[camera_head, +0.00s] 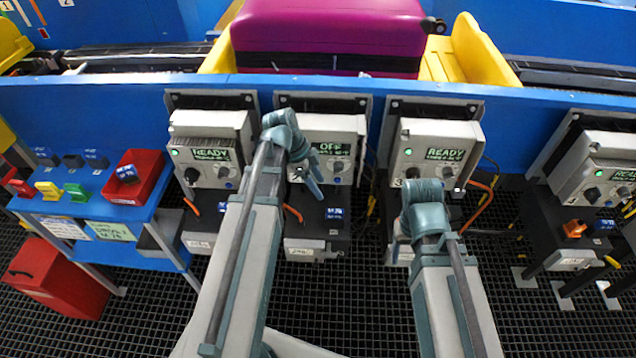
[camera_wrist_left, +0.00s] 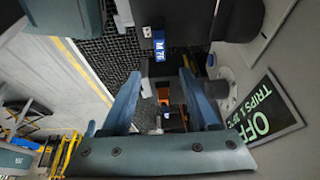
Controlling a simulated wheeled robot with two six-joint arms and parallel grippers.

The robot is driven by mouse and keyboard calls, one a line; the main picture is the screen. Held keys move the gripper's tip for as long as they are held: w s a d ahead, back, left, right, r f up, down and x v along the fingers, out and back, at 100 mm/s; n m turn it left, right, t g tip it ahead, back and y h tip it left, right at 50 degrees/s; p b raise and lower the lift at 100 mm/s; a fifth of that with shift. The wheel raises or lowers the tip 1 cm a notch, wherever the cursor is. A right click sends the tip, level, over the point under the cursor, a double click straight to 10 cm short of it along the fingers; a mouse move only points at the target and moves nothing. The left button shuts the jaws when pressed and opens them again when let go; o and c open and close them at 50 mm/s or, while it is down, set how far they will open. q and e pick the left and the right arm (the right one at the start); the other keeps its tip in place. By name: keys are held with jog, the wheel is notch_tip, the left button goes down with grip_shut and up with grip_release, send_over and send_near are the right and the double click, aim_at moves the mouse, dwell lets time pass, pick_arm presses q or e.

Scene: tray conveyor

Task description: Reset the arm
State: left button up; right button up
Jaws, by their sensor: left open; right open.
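My left gripper (camera_head: 312,178) is in front of the control box reading OFF (camera_head: 335,145), close to its switches. In the left wrist view its two blue fingers (camera_wrist_left: 165,95) are apart with nothing held between them. The OFF screen (camera_wrist_left: 268,115) shows there at the right, beside the fingers. I cannot tell whether a finger touches the box. My right gripper (camera_head: 398,228) is open, low in front of the READY box (camera_head: 438,150) to the right. Its fingers are mostly hidden by my wrist.
More READY boxes stand at left (camera_head: 210,150) and far right (camera_head: 605,175). A blue side table (camera_head: 110,215) holds a red bin (camera_head: 137,180) and small coloured blocks. A red box (camera_head: 55,280) is on the grated floor. A magenta case (camera_head: 330,35) sits on the conveyor behind.

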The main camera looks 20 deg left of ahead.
dwell(0.3)
pick_arm(q)
jog(key=s+d+n+g+y+p, duration=0.1)
jog(key=s+d+n+y, duration=0.4)
jog(key=s+d+n, duration=0.6)
jog(key=s+d, duration=0.2)
jog(key=d, duration=0.2)
jog(key=shift+d+f+y, duration=0.15)
jog(key=shift+d+y, duration=0.15)
dwell(1.3)
